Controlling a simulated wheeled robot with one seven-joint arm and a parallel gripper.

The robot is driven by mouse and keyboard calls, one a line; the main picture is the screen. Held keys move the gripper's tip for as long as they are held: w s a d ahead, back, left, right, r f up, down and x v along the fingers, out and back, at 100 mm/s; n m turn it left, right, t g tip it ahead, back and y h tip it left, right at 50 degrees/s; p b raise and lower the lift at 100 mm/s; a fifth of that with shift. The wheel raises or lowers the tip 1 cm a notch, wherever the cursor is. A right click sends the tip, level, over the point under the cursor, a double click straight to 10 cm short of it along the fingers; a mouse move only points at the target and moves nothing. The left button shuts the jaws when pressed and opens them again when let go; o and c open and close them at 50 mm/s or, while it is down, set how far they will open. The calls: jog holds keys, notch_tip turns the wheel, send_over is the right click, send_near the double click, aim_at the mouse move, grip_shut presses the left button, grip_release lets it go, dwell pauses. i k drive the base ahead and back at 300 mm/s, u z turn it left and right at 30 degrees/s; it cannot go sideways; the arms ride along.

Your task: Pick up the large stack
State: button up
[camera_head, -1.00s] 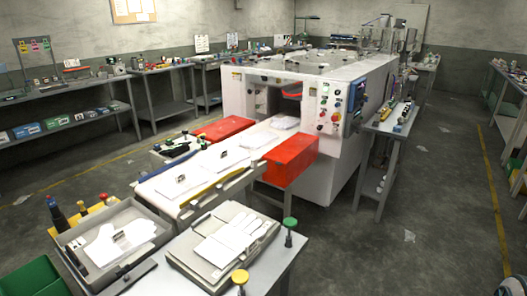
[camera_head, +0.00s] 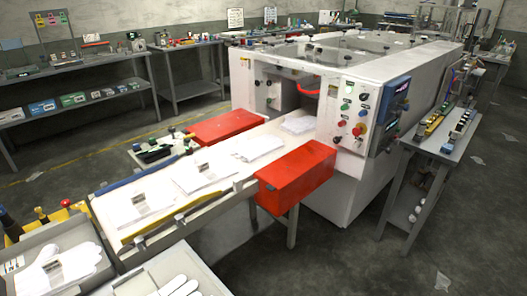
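Several flat white stacks lie in a row on the white conveyor bed (camera_head: 165,190) that leads into the machine. The nearest stack (camera_head: 128,212) and the one behind it (camera_head: 212,182) each carry a small metal clip. A wider white stack (camera_head: 258,147) lies farther along. Another stack (camera_head: 298,125) sits at the machine's opening. I cannot tell for sure which is the large stack. White gloves (camera_head: 50,276) lie in a grey tray at the lower left. More white glove shapes (camera_head: 180,286) show at the bottom edge, partly cut off. My gripper is not in view.
A large white machine (camera_head: 345,175) with a button panel stands behind the conveyor. Red boxes (camera_head: 295,178) (camera_head: 222,127) flank the bed. A narrow side table (camera_head: 452,146) stands at the right. Grey floor (camera_head: 350,262) is open at the lower right.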

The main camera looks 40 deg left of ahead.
aim_at(193, 179)
jog(key=i, duration=1.4)
jog(key=u, duration=2.75)
jog(key=i, duration=1.65)
